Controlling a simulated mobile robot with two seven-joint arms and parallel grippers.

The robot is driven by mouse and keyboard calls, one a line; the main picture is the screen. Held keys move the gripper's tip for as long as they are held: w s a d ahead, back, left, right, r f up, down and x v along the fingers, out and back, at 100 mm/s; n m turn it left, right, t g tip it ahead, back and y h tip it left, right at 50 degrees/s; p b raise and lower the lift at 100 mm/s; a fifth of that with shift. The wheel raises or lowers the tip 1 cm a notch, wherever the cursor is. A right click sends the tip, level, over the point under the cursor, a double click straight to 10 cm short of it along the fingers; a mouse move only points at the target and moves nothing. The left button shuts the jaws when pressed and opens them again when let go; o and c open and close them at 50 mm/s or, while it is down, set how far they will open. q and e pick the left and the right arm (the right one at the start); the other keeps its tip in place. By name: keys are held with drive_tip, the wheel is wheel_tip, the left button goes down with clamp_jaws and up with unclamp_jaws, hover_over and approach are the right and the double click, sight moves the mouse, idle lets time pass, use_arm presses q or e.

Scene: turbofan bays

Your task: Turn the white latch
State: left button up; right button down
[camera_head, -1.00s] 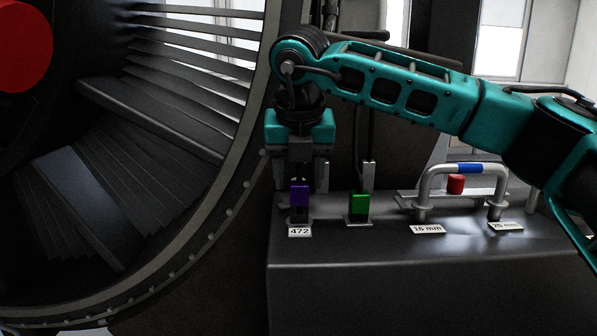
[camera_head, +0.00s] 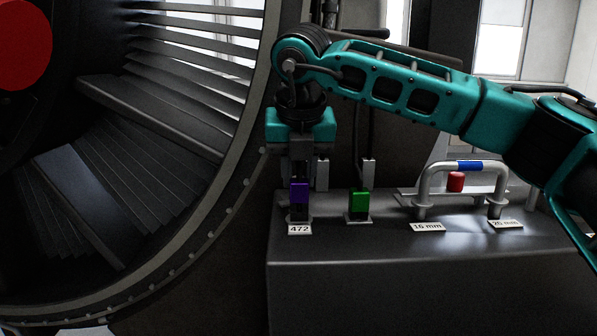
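I cannot make out a white latch in this view. My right gripper (camera_head: 301,178) points down from the arm that comes in from the right. Its two fingers stand apart, one on each side of the purple block (camera_head: 299,193) as seen from here. The purple block sits upright in a dark holder above a label reading 472. I cannot tell whether the fingers are level with it or behind it, and no contact is clear. My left gripper is not in view.
A green block (camera_head: 359,202) stands in a holder just right. The dark bench (camera_head: 420,270) has a clear front. A large turbofan (camera_head: 150,150) fills the left.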

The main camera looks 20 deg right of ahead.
drive_tip(key=shift+n, duration=0.6)
drive_tip(key=c, duration=0.9)
unclamp_jaws()
drive_tip(key=shift+r, duration=0.1)
drive_tip(key=b+v, duration=0.1)
drive_tip(key=v, duration=1.1)
drive_tip(key=shift+s+d+r, duration=0.15)
drive_tip(key=shift+s+r, duration=0.15)
drive_tip(key=shift+s, duration=0.05)
